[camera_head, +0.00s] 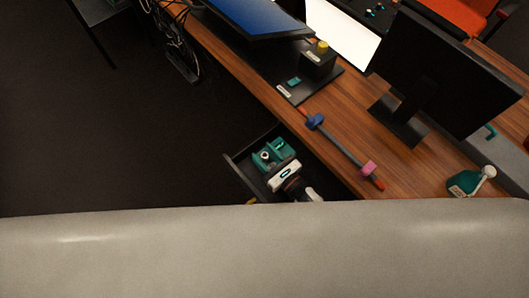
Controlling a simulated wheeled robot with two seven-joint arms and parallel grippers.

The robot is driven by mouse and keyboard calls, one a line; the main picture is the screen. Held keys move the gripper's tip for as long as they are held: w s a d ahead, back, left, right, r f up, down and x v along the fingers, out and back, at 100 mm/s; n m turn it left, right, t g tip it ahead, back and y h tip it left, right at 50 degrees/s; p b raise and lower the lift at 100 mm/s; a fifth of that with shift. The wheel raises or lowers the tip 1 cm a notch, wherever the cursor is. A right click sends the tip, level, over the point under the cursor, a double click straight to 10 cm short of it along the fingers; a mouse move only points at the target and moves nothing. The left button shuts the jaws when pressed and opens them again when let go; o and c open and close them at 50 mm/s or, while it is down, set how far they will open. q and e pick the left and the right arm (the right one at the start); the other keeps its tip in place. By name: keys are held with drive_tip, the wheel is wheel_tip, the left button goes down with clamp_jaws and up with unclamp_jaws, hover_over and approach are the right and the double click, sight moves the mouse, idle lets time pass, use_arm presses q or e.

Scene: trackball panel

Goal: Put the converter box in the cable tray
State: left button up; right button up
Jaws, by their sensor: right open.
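My right gripper (266,151), with a white body and teal fingers, hangs over a dark open tray (240,176) beside the front edge of the desk. Its fingers are apart. A small pale piece shows between them; I cannot tell whether it is part of the gripper or a separate object. The tray looks like the cable tray, and the gripper hides much of its inside. I cannot clearly identify the converter box; it may be in the tray under the gripper. My left gripper is not in view.
On the wooden desk (335,122) are a bar with blue and pink blocks (342,146), a black box with a yellow top (318,63), monitors (440,75) and a teal-and-white device (468,182). Cables (178,40) hang at the desk's far left end.

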drive_tip(key=v, duration=0.7)
drive_tip(key=shift+s+f+b, duration=0.1)
drive_tip(key=shift+b, duration=0.25)
